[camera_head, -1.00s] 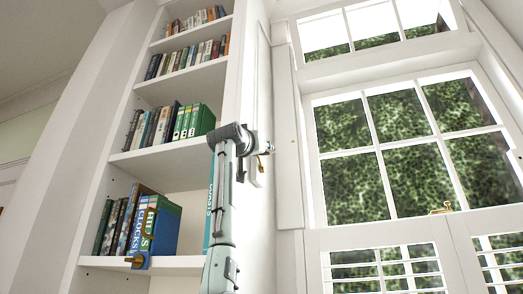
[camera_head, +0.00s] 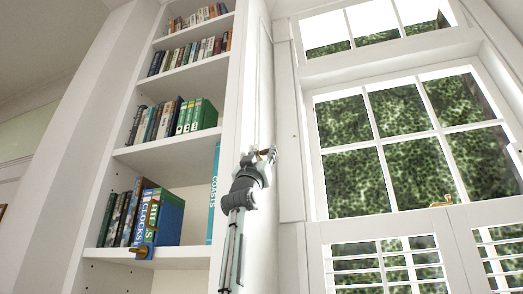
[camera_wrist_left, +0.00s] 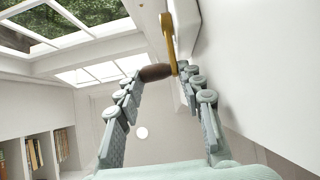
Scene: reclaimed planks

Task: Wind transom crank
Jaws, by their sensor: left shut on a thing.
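The transom crank has a brass arm (camera_wrist_left: 168,38) and a brown handle (camera_wrist_left: 155,72), seen in the left wrist view against the white wall. My left gripper (camera_wrist_left: 164,74) is shut on the brown handle, with a finger on each side of it. In the head view my left gripper (camera_head: 264,156) is at the white panel between the bookcase and the window, pointing up. It hides most of the crank there. The transom window (camera_head: 378,24) is at the top right of the head view. My right gripper is out of view.
A white bookcase (camera_head: 128,156) with several rows of books stands left of my arm. A blue book (camera_head: 214,195) stands upright close to it. A paned window (camera_head: 390,140) with shutters below is to the right. A brass latch (camera_head: 441,201) sits on the window.

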